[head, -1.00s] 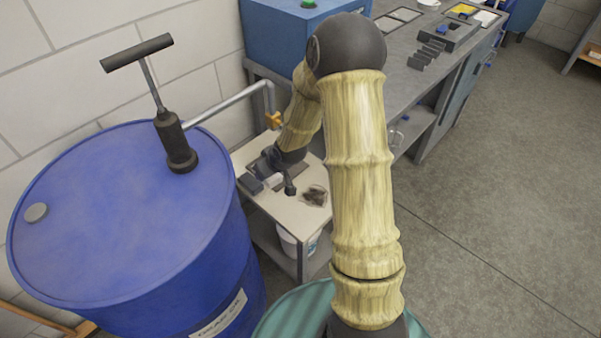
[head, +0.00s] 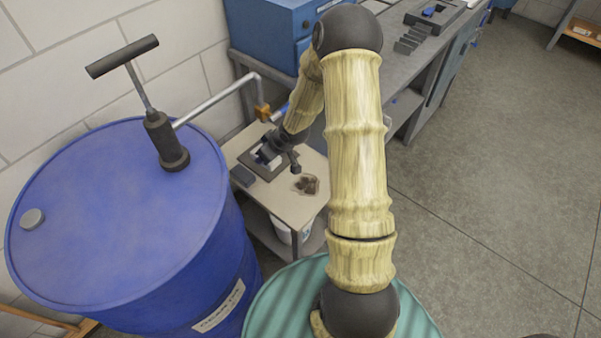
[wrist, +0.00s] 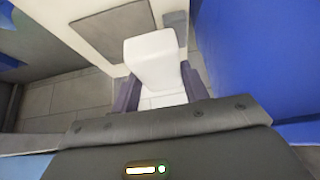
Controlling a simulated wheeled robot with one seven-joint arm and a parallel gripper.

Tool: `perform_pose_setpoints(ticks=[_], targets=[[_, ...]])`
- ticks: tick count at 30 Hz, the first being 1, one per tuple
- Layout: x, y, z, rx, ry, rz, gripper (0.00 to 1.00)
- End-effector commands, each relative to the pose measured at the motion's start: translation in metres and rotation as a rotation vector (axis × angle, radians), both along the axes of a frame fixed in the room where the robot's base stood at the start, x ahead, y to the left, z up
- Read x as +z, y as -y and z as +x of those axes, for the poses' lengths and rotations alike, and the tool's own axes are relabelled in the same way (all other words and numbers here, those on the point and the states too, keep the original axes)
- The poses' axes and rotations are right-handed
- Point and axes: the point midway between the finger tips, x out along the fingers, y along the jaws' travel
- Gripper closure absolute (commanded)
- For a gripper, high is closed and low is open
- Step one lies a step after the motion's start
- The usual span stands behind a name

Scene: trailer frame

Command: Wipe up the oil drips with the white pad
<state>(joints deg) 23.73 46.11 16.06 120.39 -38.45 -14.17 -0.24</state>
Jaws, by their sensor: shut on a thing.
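The white pad (wrist: 152,62) is a pale block between the two fingers of my gripper (wrist: 158,88) in the wrist view. My gripper is shut on it. In the head view my gripper (head: 268,157) is low over a dark grey square (head: 252,163) on the small cream-topped table (head: 292,208), with a bit of white showing at the fingers. The grey square also shows beyond the pad in the wrist view (wrist: 105,35). I cannot tell whether the pad touches the surface. I cannot make out any oil drips; the pad and gripper hide part of the top.
A brown clump (head: 306,184) lies on the table right of my gripper. A small dark block (head: 242,176) lies at its left. The blue drum (head: 120,220) with a hand pump (head: 163,140) stands close on the left. A blue cabinet (head: 265,35) and workbench (head: 400,75) are behind.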

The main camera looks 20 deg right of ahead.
Motion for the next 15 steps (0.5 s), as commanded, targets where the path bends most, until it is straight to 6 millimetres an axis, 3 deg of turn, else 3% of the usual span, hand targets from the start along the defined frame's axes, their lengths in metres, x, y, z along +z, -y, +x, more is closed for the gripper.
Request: perform_pose_setpoints(ticks=[9, 15], targets=[[-0.014, 0.033, -0.007, 0.179, -0.003, 0.002, 0.74], [-0.028, 0.050, -0.030, 0.336, -0.008, 0.001, 0.74]])
